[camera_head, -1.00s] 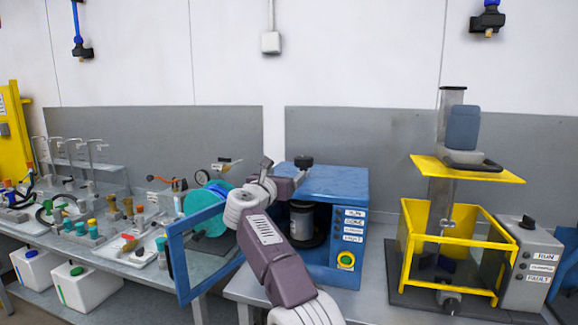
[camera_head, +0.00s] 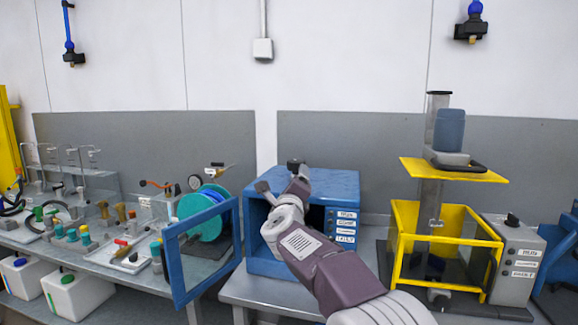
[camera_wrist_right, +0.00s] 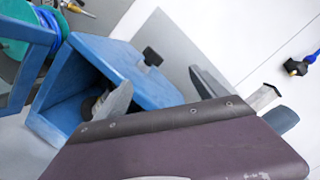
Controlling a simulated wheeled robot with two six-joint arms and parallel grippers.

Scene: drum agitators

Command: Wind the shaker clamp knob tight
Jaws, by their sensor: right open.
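The black clamp knob (camera_head: 294,163) stands on top of the blue shaker cabinet (camera_head: 335,180). It also shows in the right wrist view (camera_wrist_right: 152,57), on the cabinet's blue top (camera_wrist_right: 150,88). My right gripper (camera_head: 284,180) is open and empty, just in front of the knob in the head view. In the right wrist view its two grey fingers (camera_wrist_right: 162,80) are spread apart, with the knob beyond the gap between them. I cannot tell the exact distance. The cabinet's inside is mostly hidden by my arm in the head view. My left gripper is not in view.
The cabinet's blue framed door (camera_head: 205,250) hangs open to the left. A yellow-framed agitator (camera_head: 455,170) stands on the right. A teal reel (camera_head: 203,212) and several small fittings crowd the left bench.

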